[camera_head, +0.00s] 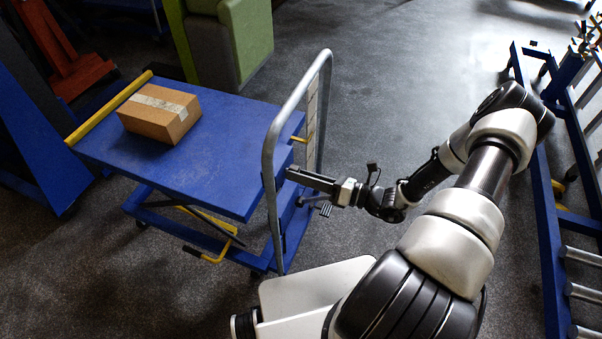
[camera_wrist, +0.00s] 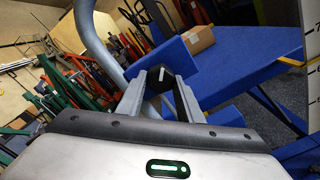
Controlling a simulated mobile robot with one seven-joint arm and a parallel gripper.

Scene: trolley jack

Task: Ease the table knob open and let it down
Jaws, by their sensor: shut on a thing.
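The blue lift table (camera_head: 215,180) of the trolley stands raised above its lower frame, with a grey push handle (camera_head: 268,150) at its right end. My gripper (camera_head: 291,172) reaches in from the right, beside this handle. In the wrist view my gripper (camera_wrist: 158,84) has its two fingers around a small dark knob (camera_wrist: 158,78), shut on it. The knob's far side and mount are hidden. In the head view the fingers cover the knob. The blue table top (camera_wrist: 232,78) also shows in the wrist view.
A taped cardboard box (camera_head: 160,112) sits on the table's far left part. A green and grey cabinet (camera_head: 235,40) stands behind, and a blue rack (camera_head: 545,200) on the right. Grey floor lies open between.

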